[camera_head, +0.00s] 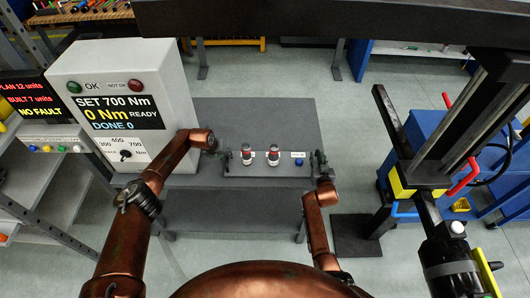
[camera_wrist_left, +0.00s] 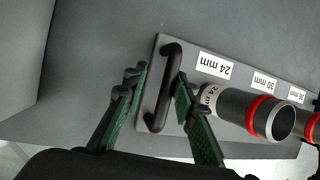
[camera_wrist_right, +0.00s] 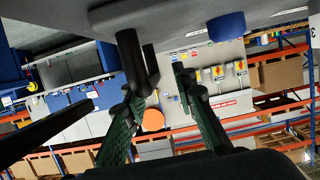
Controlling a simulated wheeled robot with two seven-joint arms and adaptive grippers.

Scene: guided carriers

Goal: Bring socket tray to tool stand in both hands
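The grey socket tray (camera_head: 262,171) lies on the bench near its front edge. Two metal sockets with red bands, one at the left (camera_head: 246,154) and one in the middle (camera_head: 273,155), stand on it; a blue round piece (camera_head: 299,162) is at its right. The left wrist view shows labels including 24 mm and 30 mm. My left gripper (camera_wrist_left: 155,92) is open, its fingers on either side of the tray's black left handle (camera_wrist_left: 163,88). Contact is unclear.
The grey bench (camera_head: 265,115) is clear behind the tray. A white controller box (camera_head: 120,95) reading "SET 700 Nm" stands at its left. A dark column stand (camera_head: 470,120) with red handles and a blue cabinet (camera_head: 425,130) are at the right.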

